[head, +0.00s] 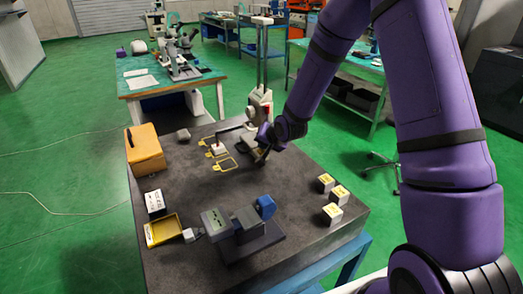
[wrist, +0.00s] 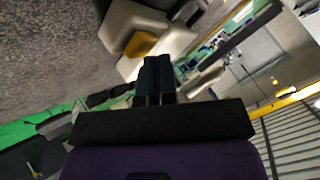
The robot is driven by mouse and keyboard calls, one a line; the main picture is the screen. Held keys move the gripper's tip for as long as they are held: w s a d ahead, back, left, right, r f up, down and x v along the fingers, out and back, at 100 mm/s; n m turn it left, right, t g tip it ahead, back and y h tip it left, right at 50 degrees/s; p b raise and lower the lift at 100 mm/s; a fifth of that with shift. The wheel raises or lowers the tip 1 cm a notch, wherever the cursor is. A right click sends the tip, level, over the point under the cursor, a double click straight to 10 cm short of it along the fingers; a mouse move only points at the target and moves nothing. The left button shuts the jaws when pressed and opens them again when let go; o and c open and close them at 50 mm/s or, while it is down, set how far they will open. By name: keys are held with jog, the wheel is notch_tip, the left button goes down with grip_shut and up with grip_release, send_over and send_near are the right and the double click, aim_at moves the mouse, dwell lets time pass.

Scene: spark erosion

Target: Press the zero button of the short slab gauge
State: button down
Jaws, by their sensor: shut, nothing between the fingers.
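A column gauge (head: 259,108) with a pale body and a tall upright stands at the back edge of the dark slab (head: 180,240). A lower gauge (head: 240,230) with a greenish display and a blue end part sits on a dark base at the front. I cannot tell which is the short slab gauge, and no zero button can be made out. My gripper (head: 262,157) is low over the slab, just in front of the column gauge. In the wrist view its fingers (wrist: 158,62) are together and empty, beside a pale body (wrist: 125,27) with a yellow patch.
An orange case (head: 145,150), a white box (head: 154,203) and a yellow tray (head: 162,230) line the left edge. Several small pale blocks (head: 333,203) stand at the right. The slab's middle is mostly clear.

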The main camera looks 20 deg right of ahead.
jog(key=shift+f, duration=0.35)
jog(key=shift+r, duration=0.45)
jog(key=shift+r, duration=3.05)
